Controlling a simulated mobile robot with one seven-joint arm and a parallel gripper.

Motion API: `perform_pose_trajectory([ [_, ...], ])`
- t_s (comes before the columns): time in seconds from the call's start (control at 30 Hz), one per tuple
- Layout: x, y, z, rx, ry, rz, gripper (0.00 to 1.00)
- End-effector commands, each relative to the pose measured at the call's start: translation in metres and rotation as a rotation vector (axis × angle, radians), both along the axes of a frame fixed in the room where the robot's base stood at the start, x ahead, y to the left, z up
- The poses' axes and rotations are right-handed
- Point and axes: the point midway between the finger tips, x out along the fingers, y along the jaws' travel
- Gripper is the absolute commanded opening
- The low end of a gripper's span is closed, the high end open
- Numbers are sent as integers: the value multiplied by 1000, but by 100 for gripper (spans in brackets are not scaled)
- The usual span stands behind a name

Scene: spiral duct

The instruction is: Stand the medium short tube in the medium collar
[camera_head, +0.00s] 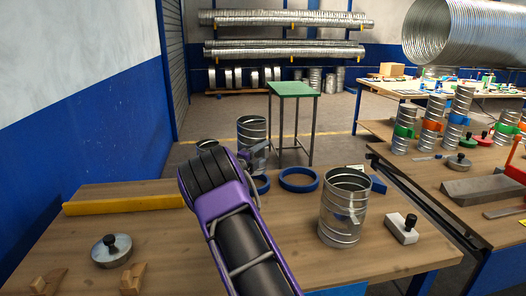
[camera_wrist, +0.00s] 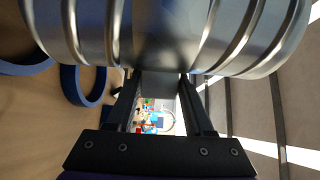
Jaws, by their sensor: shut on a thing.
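My gripper (camera_head: 258,152) is shut on a ribbed silver tube (camera_head: 252,130), apparently the medium short tube. The tube is held upright at the far edge of the wooden table, above and behind the blue collars. In the wrist view the tube (camera_wrist: 170,30) spans the top of the picture, with its wall between my fingers (camera_wrist: 160,78). One blue collar (camera_head: 299,180) lies flat and empty on the table. Another blue collar (camera_head: 262,185) lies left of it, partly hidden by my gripper. Two blue rings also show at the left in the wrist view. I cannot tell which is the medium collar.
A larger ribbed tube (camera_head: 345,208) stands on the table to the right. A block with a black knob (camera_head: 402,230), a round weight (camera_head: 111,250), wooden pieces (camera_head: 48,283) and a yellow-edged board (camera_head: 125,199) lie around. Another tube (camera_head: 207,145) shows behind my arm.

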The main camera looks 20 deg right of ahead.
Motion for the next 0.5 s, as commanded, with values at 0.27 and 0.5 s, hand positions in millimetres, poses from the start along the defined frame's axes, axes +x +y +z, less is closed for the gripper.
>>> perform_pose_trajectory([
  [0.27, 0, 0, -17, -1, -3, 0, 0],
  [0.5, 0, 1, -31, 0, -4, 1, 0],
])
